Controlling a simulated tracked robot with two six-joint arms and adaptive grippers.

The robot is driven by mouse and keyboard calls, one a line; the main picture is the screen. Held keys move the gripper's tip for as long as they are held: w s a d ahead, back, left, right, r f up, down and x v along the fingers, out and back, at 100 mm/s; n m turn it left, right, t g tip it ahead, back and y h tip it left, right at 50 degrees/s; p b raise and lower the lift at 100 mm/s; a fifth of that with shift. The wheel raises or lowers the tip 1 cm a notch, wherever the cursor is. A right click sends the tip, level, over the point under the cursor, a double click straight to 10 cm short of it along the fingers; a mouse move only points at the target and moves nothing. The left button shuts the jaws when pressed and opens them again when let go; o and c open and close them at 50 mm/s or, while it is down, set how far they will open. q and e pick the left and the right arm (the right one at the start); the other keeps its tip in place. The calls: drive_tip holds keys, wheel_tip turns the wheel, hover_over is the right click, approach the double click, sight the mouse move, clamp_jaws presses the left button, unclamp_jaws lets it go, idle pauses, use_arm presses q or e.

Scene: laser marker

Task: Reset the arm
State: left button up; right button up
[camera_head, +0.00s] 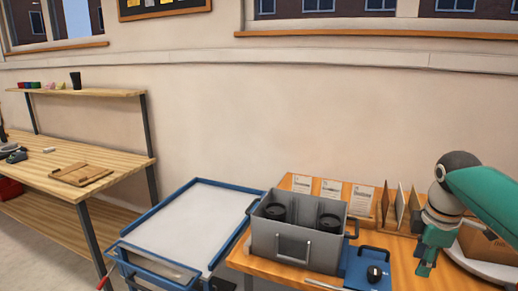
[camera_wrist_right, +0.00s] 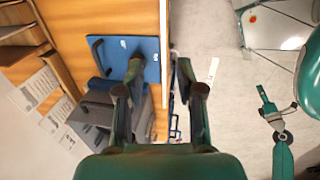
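My right arm is teal and comes in from the right in the head view, bent down over the wooden table (camera_head: 405,262). My left gripper is not in the head view; a teal jointed part (camera_wrist_right: 282,136) at the right of the wrist view may be my left arm.
A grey box (camera_head: 265,240) with dark cups stands on the table. Upright panels (camera_head: 402,205) and cards (camera_head: 331,188) are behind. A cardboard box (camera_head: 488,243) is behind the right arm. A blue-framed trolley (camera_head: 195,222) is left; a wooden workbench (camera_head: 125,158) is further left.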

drive_tip(key=s+a+f+g+y+p, duration=0.15)
drive_tip(key=a+f, duration=0.25)
drive_tip(key=f, duration=0.4)
drive_tip(key=s+a+f+n+g, duration=0.1)
drive_tip(key=a+f+g, duration=0.15)
drive_tip(key=f, duration=0.45)
drive_tip(key=s+a+f+g+y+p, duration=0.15)
drive_tip(key=a+f, duration=0.25)
drive_tip(key=f, duration=0.4)
drive_tip(key=s+a+f+m+y, duration=0.2)
drive_tip(key=s+a+f+m, duration=0.8)
drive_tip(key=s+a+f, duration=0.8)
drive_tip(key=w+m+t, duration=0.1)
drive_tip(key=m, duration=0.1)
drive_tip(key=w+d+m+t, duration=0.1)
drive_tip(key=m+t, duration=0.1)
drive_tip(key=w+r+m+t, duration=0.1)
drive_tip(key=shift+d+r+m+p, duration=0.1)
drive_tip(key=shift+d+m+p, duration=0.25)
drive_tip(key=shift+d+m, duration=0.05)
drive_tip(key=shift+o, duration=0.4)
